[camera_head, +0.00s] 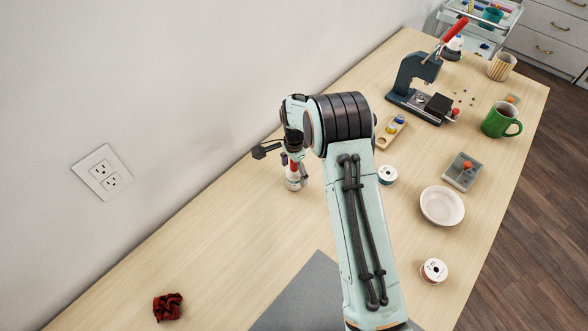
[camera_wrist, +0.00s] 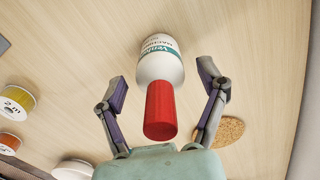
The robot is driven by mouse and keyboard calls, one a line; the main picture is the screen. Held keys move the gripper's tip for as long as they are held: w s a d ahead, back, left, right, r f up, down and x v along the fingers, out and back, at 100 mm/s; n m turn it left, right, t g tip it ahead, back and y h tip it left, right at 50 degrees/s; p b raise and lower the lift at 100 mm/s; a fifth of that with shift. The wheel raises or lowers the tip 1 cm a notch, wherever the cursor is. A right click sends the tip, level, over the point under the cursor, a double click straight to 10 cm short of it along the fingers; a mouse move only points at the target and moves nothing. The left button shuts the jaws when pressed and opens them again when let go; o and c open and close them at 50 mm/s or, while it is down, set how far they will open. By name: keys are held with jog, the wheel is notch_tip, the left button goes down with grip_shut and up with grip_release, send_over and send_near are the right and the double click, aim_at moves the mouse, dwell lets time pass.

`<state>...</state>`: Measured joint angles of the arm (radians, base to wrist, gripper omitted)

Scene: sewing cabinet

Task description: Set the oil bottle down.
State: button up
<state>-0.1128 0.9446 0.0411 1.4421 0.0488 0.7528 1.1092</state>
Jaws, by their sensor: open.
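The oil bottle (camera_wrist: 160,62) is white with a printed label and a red cap. In the wrist view it stands on the wooden table between my open fingers, with a gap on each side. In the head view the oil bottle (camera_head: 292,183) is near the wall, partly hidden by my gripper (camera_head: 296,172). My gripper also shows in the wrist view (camera_wrist: 165,90), its two fingers spread apart on either side of the bottle and touching neither side. The bottle looks upright on the table.
A cork coaster (camera_wrist: 228,131) lies beside the right finger. Spools (camera_head: 388,174) (camera_head: 434,270), a white bowl (camera_head: 442,206), a wooden holder (camera_head: 391,130), a grey tray (camera_head: 462,171), a green mug (camera_head: 500,121) and a press (camera_head: 418,80) stand to the right. The table left of my gripper is mostly clear.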

notch_tip(320, 180, up, 12)
jog(key=shift+r, duration=0.1)
jog(key=shift+s+r, duration=0.15)
jog(key=shift+r, duration=0.1)
jog(key=s+d+r+n, duration=0.3)
jog(key=s+r+n, duration=0.3)
jog(key=s+r, duration=0.5)
jog(key=s+f+n, duration=0.1)
jog(key=s+n, duration=0.2)
jog(key=s, duration=0.8)
jog(key=s+d+f+n, duration=0.1)
jog(key=s+f+n, duration=0.1)
jog(key=s, duration=0.8)
jog(key=shift+s+d+n+y, duration=0.25)
jog(key=shift+s+n+y, duration=0.15)
jog(key=shift+n, duration=0.5)
